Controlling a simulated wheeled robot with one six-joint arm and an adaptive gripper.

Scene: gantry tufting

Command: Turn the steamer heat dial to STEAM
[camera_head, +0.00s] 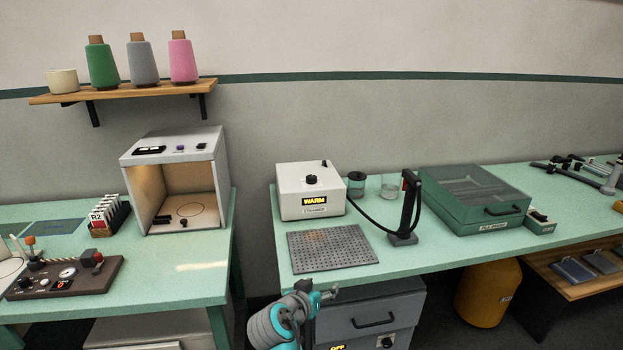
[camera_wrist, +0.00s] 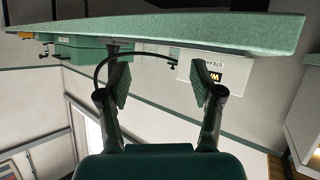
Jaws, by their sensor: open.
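The steamer (camera_head: 297,203) is a white box on the green bench, with a lit yellow WARM display (camera_head: 314,201) on its front. A black dial (camera_head: 311,179) sits on its top face. In the wrist view, which is upside down, the steamer (camera_wrist: 187,70) shows beyond the right-hand finger, which partly covers its display. My gripper (camera_wrist: 160,85) is open and empty, its two fingers spread wide. My arm shows at the bottom of the head view, in front of the bench and apart from the steamer.
A perforated plate (camera_head: 333,250) lies before the steamer. A black upright holder (camera_head: 405,212) with a hose and two glass jars (camera_head: 388,186) stand right of it. A green lidded case (camera_head: 468,193) is further right. A grey cabinet (camera_head: 373,308) with an OFF display is below.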

